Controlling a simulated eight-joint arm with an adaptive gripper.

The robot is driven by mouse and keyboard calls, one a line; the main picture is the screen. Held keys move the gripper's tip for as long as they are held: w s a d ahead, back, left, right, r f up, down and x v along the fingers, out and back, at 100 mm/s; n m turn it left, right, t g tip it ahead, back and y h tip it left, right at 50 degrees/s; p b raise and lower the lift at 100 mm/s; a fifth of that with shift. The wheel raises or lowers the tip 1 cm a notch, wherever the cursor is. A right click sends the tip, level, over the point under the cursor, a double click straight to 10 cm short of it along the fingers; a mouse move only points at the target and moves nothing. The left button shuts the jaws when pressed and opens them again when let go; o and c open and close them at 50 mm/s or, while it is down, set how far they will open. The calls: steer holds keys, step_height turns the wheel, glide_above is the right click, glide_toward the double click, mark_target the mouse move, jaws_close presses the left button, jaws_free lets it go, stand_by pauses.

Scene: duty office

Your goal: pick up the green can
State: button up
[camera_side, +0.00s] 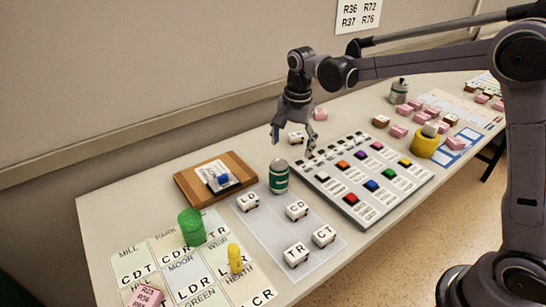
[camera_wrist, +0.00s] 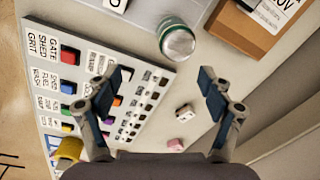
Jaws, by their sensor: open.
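The green can (camera_side: 279,177), dark green with a pale band and a silver top, stands upright on the table between the wooden board and the button panel. In the wrist view the can (camera_wrist: 177,38) shows at the top, beyond the fingertips, with its silver end towards the camera. My gripper (camera_side: 292,139) is open and empty. It hangs above and behind the can in the side view, apart from it.
The button panel (camera_side: 360,178) with coloured buttons lies right of the can. A wooden board (camera_side: 190,192) lies left. White lettered blocks (camera_side: 297,211) stand in front. A bright green object (camera_side: 191,227) and a yellow figure (camera_side: 235,258) stand front left. The wall closes the back.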

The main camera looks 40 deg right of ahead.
mark_target(282, 163)
steer(key=w+f, duration=0.1)
steer(key=f+m, duration=0.1)
steer(key=w+f+m+g, duration=0.1)
steer(key=shift+w+a+f, duration=0.3)
steer(key=shift+a+f, duration=0.05)
steer(key=shift+a, duration=0.05)
step_height(282, 163, down, 5)
steer(key=shift+f, duration=0.2)
steer(key=f, duration=0.4)
steer(key=shift+w+a, duration=0.2)
steer(key=shift+a, duration=0.2)
steer(key=shift+f, duration=0.55)
steer(key=c, duration=0.9)
